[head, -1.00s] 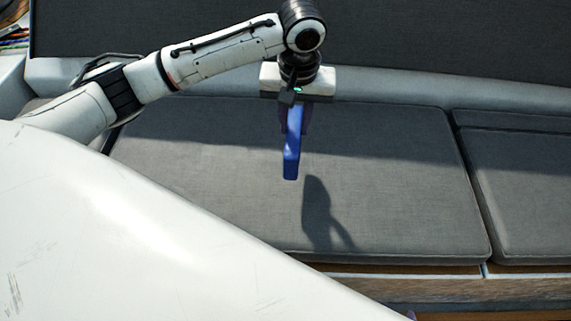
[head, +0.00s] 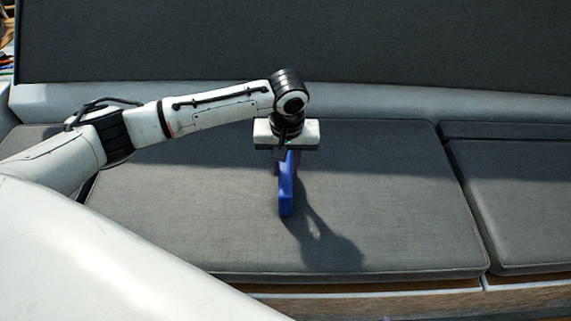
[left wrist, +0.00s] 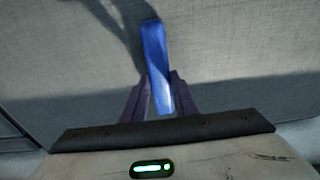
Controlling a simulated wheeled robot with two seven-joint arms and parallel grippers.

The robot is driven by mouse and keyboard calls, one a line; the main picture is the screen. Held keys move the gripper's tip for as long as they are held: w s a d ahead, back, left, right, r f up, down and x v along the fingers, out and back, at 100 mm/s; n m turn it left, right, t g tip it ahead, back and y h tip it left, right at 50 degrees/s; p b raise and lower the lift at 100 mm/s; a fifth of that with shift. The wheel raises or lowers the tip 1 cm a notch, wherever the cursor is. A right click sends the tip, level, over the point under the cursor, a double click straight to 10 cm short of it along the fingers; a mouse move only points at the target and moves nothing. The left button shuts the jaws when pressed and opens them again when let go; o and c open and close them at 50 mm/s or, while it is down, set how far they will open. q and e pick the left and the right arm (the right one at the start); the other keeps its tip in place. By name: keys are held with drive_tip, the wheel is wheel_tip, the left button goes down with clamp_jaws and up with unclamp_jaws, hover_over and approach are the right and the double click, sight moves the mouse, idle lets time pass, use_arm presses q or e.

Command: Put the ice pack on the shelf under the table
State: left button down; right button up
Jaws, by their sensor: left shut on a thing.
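The blue ice pack (head: 286,196) hangs from my left gripper (head: 287,160) above the grey seat cushion, with its narrow edge toward the head camera. In the left wrist view the ice pack (left wrist: 155,60) sticks out from between the two dark fingers of the left gripper (left wrist: 158,92), which is shut on it. Its shadow falls on the cushion beside it, and I cannot tell the exact gap below it. The table and its shelf cannot be made out in these views.
The grey seat cushion (head: 180,220) is otherwise bare, with a second cushion (head: 530,200) to the right. A dark backrest (head: 400,60) rises behind. A wooden edge (head: 400,305) runs along the seat's front.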

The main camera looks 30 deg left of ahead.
use_arm(q)
drive_tip(key=c, duration=1.8)
unclamp_jaws()
drive_tip(key=shift+f, duration=0.15)
drive_tip(key=o, duration=0.4)
